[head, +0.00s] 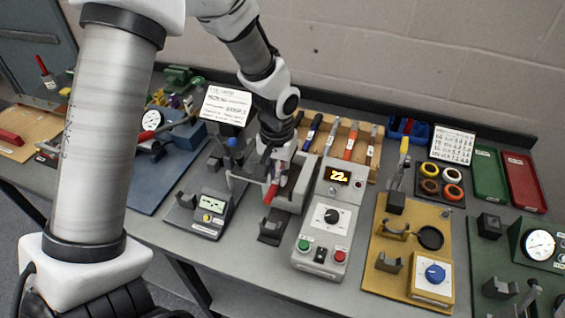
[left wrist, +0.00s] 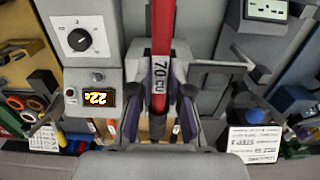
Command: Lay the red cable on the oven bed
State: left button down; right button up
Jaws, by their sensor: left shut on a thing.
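My left gripper (head: 272,158) points down over the grey oven unit in the middle of the bench. It is shut on the red cable (head: 271,193), whose red end shows just below the fingers. In the left wrist view the red cable (left wrist: 162,28) runs between the two fingers (left wrist: 159,105) and carries a "70 CU" label. The grey oven bed (head: 294,190) lies beside and under the gripper, left of a panel (head: 325,215) with a knob and a "22" display. The gripper partly hides the bed, and I cannot tell whether the cable touches it. My right gripper is not in view.
A small meter stand (head: 207,212) is close on the left. A wooden rack of tools (head: 340,145) stands behind. A yellow board (head: 405,250) with cradles and a blue knob is on the right. Green (head: 489,175) and red (head: 524,183) trays lie at far right.

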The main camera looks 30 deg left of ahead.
pick_arm(q)
jog(key=shift+w+a+f, duration=0.1)
jog(key=shift+a, duration=0.2)
jog(key=shift+d, duration=0.1)
jog(key=shift+d+f+b, duration=0.3)
jog(key=shift+f, duration=0.2)
notch_tip(320, 180, down, 8)
jog(key=b, duration=0.5)
jog(key=shift+a, duration=0.1)
jog(key=shift+a+f+b, duration=0.1)
jog(key=shift+f+b, duration=0.45)
jog(key=shift+f, duration=0.15)
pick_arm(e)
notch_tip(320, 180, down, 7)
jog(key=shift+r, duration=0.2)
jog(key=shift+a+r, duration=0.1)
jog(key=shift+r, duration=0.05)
